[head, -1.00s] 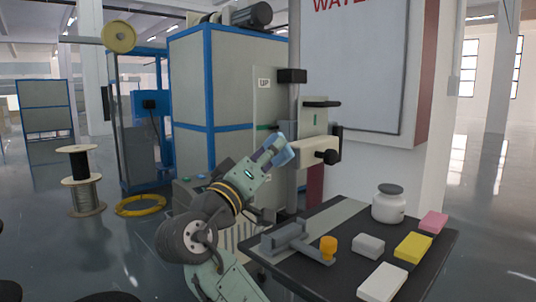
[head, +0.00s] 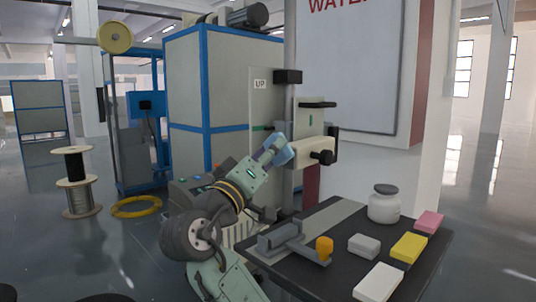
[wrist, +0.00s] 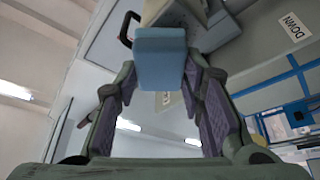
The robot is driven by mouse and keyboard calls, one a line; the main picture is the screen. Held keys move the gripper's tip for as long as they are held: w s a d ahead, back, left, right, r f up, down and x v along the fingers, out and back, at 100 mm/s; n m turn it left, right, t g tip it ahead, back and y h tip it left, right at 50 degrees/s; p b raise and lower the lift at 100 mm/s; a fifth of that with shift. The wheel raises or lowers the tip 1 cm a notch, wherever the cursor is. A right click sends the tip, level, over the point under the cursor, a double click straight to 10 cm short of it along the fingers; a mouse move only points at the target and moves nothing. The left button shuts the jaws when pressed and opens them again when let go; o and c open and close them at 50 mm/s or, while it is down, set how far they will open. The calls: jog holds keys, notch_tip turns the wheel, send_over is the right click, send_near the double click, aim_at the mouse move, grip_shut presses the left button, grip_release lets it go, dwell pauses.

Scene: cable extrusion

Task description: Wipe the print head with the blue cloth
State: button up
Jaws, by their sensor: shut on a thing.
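My gripper (head: 274,146) is shut on the blue cloth (head: 284,153), a small light blue pad. The cloth is at the left end of the print head (head: 313,150), a cream horizontal block with a dark round end on the upright machine. In the head view I cannot tell whether the cloth touches it or sits just short of it. In the wrist view the cloth (wrist: 162,60) sits between my two fingertips and covers part of the print head behind it.
A dark table (head: 330,285) at the lower right holds a white jar (head: 384,207), a grey fixture (head: 285,240), an orange knob (head: 324,248) and several coloured blocks. A blue-framed cabinet (head: 183,95) stands behind my arm. A yellow cable coil (head: 136,207) and a spool (head: 77,180) are on the floor.

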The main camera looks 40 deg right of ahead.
jog(key=shift+d, duration=0.3)
jog(key=shift+f+b, duration=1.75)
jog(key=shift+f, duration=0.35)
notch_tip(320, 180, up, 4)
jog(key=p, duration=0.3)
jog(key=shift+d+r, duration=0.1)
jog(key=a, duration=0.6)
jog(key=shift+s, duration=0.2)
